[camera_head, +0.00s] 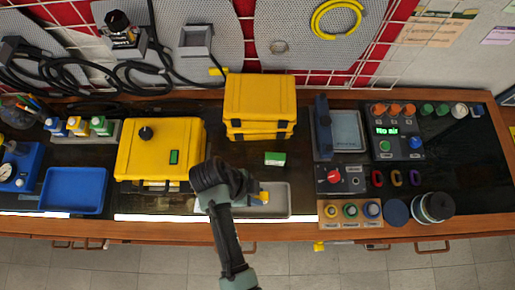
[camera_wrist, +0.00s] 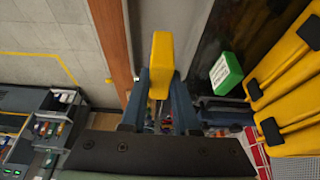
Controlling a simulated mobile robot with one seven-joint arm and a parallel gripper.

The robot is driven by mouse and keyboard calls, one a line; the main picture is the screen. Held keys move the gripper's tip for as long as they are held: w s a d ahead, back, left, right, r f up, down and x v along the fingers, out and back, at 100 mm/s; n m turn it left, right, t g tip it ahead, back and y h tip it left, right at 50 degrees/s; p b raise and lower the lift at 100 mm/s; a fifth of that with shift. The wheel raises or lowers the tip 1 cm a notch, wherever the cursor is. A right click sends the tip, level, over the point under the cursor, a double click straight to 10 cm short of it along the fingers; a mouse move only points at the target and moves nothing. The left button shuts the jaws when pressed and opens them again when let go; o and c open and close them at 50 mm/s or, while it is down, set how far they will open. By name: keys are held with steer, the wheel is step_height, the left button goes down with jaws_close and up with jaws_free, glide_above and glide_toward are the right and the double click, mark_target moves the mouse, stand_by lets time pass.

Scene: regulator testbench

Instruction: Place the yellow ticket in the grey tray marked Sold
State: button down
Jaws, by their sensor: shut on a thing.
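My gripper (camera_wrist: 160,88) is shut on a yellow block-like piece, which I take as the yellow ticket (camera_wrist: 161,60); it stands out beyond the fingertips in the wrist view. In the head view the ticket (camera_head: 264,196) shows as a small yellow patch beside my dark wrist, over the grey tray (camera_head: 277,211) near the counter's front edge. My arm hides the tray's left part. No Sold marking can be read. I cannot tell whether the ticket touches the tray.
A green-and-white box (camera_head: 275,158) lies just behind the tray and also shows in the wrist view (camera_wrist: 225,73). Yellow cases (camera_head: 260,100) are stacked behind it. A yellow case with a knob (camera_head: 160,150) stands left, and a red-knob box (camera_head: 340,179) right.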

steer(key=shift+f, duration=2.25)
steer(key=shift+f, duration=0.25)
steer(key=c, duration=0.7)
jaws_free()
steer(key=shift+r, duration=0.1)
steer(key=shift+o, duration=0.2)
steer(key=shift+r, duration=0.1)
steer(key=b+v, duration=0.1)
steer(key=v, duration=1.1)
steer(key=shift+d+r, duration=0.1)
